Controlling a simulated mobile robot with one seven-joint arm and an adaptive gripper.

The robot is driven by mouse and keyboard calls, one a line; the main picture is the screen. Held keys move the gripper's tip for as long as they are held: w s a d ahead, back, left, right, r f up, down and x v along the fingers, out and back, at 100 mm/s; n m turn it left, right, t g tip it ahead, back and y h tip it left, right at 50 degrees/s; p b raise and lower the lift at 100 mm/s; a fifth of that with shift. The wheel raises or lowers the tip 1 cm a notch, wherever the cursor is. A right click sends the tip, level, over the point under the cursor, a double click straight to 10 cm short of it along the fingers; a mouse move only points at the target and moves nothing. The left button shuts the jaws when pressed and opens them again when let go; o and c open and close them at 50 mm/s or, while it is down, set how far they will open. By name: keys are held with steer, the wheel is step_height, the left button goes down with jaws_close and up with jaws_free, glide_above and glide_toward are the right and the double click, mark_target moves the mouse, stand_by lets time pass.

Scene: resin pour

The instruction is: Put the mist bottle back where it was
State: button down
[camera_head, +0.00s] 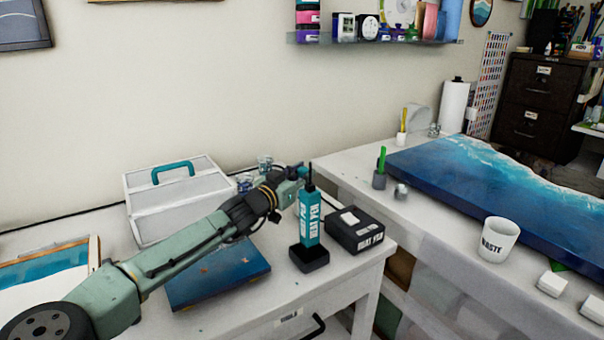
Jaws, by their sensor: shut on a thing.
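My gripper (294,186) is at the end of the green arm, above the near worktable and close to the upper left of a tall teal lettered block. Its fingertips are mostly hidden. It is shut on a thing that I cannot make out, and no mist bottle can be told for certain. The teal block (309,228) stands upright at a dark square base (309,257), with a thin dark tip above it. I cannot tell whether the gripper touches this block.
A black lettered box (355,232) is right of the teal block. A white case (172,205), glass jars (245,182) and a blue panel (222,275) are also on this table. On the right table are a wave panel (470,195) and a waste cup (497,242).

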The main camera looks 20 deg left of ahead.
steer(key=shift+f, duration=0.3)
steer(key=c, duration=1.3)
jaws_free()
step_height(320, 180, up, 10)
